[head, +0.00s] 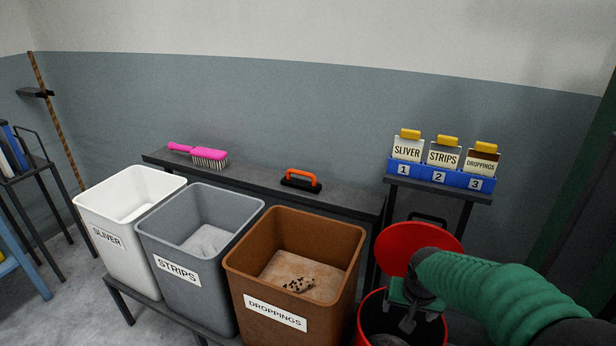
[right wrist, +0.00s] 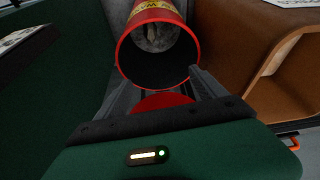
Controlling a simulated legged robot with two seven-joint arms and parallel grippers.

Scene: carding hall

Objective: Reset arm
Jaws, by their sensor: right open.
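My right arm, in a green sleeve, comes in from the right in the head view. My right gripper (head: 407,318) points down over the mouth of a red bin (head: 363,325). Its jaws are open and nothing shows between them. In the right wrist view the fingers (right wrist: 155,78) stand apart, with the red bin's open mouth (right wrist: 122,52) beyond them and grey material inside. A round red lid (head: 405,240) stands raised behind the arm, partly hidden by it. My left gripper is not in view.
White SLIVER (head: 104,238), grey STRIPS (head: 177,268) and brown DROPPINGS (head: 274,312) bins stand in a row to the left. A pink brush (head: 208,155) and orange-handled tool (head: 301,179) lie on the shelf behind. A blue holder (head: 439,178) with labelled cards stands back right.

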